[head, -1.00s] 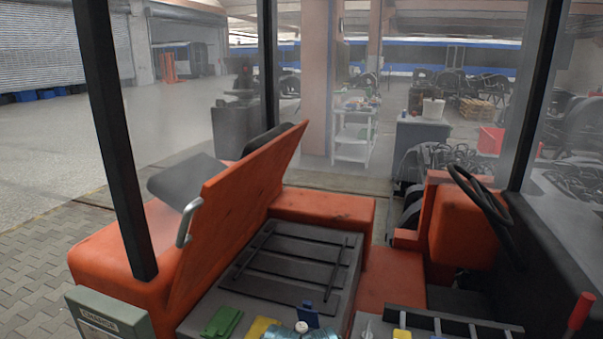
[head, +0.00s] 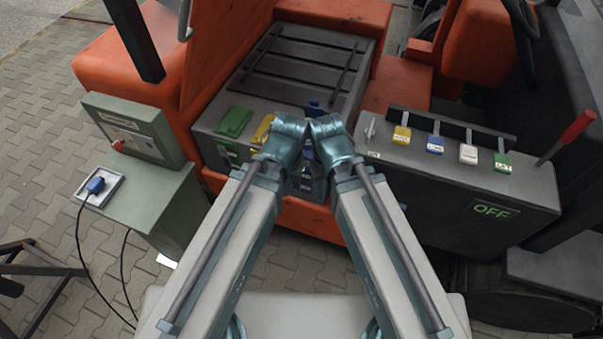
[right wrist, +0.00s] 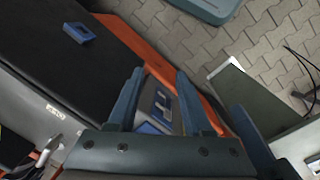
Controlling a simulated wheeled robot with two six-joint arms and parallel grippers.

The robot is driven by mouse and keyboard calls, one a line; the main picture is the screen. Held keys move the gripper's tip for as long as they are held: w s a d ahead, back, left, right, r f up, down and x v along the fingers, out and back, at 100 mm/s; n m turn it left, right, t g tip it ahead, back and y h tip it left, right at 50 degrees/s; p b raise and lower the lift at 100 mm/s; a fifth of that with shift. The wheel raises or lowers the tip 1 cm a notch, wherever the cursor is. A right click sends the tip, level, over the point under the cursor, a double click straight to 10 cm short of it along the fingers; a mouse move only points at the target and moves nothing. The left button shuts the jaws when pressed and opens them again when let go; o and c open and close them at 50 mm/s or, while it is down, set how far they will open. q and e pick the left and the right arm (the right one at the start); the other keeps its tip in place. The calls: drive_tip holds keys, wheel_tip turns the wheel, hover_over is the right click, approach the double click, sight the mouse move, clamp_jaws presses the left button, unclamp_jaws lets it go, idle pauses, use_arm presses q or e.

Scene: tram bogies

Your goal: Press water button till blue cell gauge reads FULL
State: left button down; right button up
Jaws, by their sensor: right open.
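The grey cell box (head: 300,70) stands in the orange truck body. On its front ledge are a green piece (head: 234,122), a yellow piece (head: 262,130) and a blue piece (head: 313,106). Blue-marked parts (head: 307,184) on its front show between my arms, too small to read. In the right wrist view my right gripper (right wrist: 160,73) is open and empty, with a grey panel bearing blue-and-white markings (right wrist: 160,103) seen between its fingers. A blue piece (right wrist: 79,32) lies on a dark top. My left gripper is hidden behind its arm. I cannot make out a water button or gauge reading.
At left stands a grey-green cabinet (head: 140,195) with a red knob (head: 118,145), a blue plug (head: 95,185) and cables.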

drive_tip(key=shift+c, duration=0.2)
clamp_jaws()
idle(1.4)
